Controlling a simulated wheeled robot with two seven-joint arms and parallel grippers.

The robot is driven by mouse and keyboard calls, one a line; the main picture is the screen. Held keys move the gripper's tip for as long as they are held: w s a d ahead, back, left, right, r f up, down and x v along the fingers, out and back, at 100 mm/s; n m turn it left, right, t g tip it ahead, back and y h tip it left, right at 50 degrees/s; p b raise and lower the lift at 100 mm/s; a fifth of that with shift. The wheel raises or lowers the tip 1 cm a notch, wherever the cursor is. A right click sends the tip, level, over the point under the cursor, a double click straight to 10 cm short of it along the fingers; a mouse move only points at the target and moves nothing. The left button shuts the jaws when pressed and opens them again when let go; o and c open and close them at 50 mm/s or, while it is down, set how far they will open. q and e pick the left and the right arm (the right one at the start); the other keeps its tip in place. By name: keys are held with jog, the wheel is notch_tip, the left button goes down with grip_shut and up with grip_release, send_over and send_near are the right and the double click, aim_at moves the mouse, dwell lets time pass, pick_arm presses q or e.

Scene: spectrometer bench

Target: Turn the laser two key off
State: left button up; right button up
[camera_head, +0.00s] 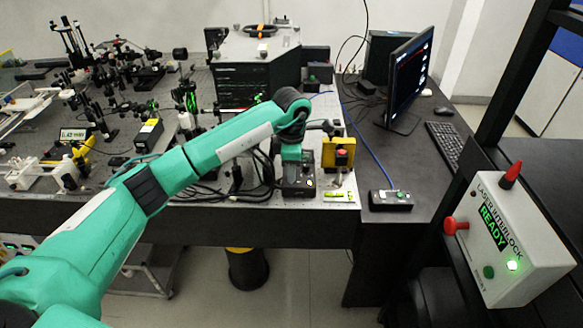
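My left arm reaches in from the left over the bench's front edge. Its wrist bends down, and my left gripper (293,174) is at a small black box (300,190) on the metal bench plate. The fingertips are too small and dark to show whether they are open or shut, or whether they touch anything. I cannot make out a key or a laser number there. Just right of it stands a yellow panel (338,156) with a red button. My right gripper is not in view.
A black control box (390,200) with a blue cable lies right of the plate. A monitor (409,80) and keyboard (443,146) stand behind it. The white interlock box (508,240), reading READY with a green light, is at front right. Optics crowd the left bench.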

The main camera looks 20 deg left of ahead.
pick_arm(q)
jog(key=shift+f, duration=0.45)
jog(key=shift+c, duration=0.2)
grip_shut()
